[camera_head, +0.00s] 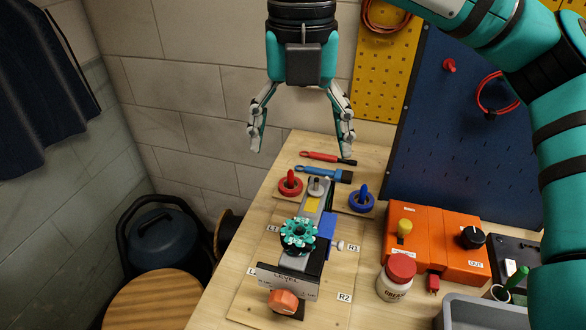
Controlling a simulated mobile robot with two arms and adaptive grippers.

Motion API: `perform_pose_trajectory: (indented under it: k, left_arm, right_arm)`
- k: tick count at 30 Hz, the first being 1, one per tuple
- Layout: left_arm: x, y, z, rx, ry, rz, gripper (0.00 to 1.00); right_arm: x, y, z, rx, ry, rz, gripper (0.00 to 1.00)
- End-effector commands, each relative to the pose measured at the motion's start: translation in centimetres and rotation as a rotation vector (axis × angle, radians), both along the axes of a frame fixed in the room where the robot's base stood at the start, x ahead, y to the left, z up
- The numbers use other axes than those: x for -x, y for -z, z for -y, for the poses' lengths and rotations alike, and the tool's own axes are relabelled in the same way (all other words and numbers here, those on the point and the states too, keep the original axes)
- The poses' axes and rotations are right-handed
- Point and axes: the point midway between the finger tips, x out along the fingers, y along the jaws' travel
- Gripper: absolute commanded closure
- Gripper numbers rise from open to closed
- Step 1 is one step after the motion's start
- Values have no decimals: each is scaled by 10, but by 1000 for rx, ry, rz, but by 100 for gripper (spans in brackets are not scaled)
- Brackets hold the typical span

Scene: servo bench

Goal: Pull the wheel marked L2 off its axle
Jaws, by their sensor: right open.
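A small fixture on the bench carries a teal toothed wheel (298,236) on top. A label L1 (273,229) lies left of it, with R1 (353,247) and R2 (344,297) to the right. Another label (251,271) at the lower left is partly hidden; only an L reads, so I cannot confirm L2. I make out no wheel or axle beside it; the block marked LEVEL (287,283) covers part of that area. My right gripper (301,143) is open and empty, pointing down above the bench's far end, well away from the fixture. My left gripper is out of view.
An orange knob (284,301) sits at the near end. Red (290,186) and blue (361,199) rings with upright posts stand farther back. A grease jar (396,279), orange box (447,237) and grey bin (484,315) occupy the right. Two tools lie behind.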

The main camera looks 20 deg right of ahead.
Motion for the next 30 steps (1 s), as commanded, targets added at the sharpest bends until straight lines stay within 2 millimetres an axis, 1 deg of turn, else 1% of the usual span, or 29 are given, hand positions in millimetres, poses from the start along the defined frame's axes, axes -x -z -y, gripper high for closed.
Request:
perform_pose_trajectory:
  k: [5,11,21,25,30]
  left_arm:
    - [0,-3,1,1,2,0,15]
    - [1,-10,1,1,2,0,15]
    - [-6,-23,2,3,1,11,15]
    - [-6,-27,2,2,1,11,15]
    - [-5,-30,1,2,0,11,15]
  right_arm:
    - [0,17,0,-1,-1,-4,14]
    - [1,54,0,-1,-2,-6,14]
    - [1,122,0,-3,-2,-6,14]
    - [2,144,0,-4,-3,-7,14]
    - [1,164,0,-4,-1,-5,14]
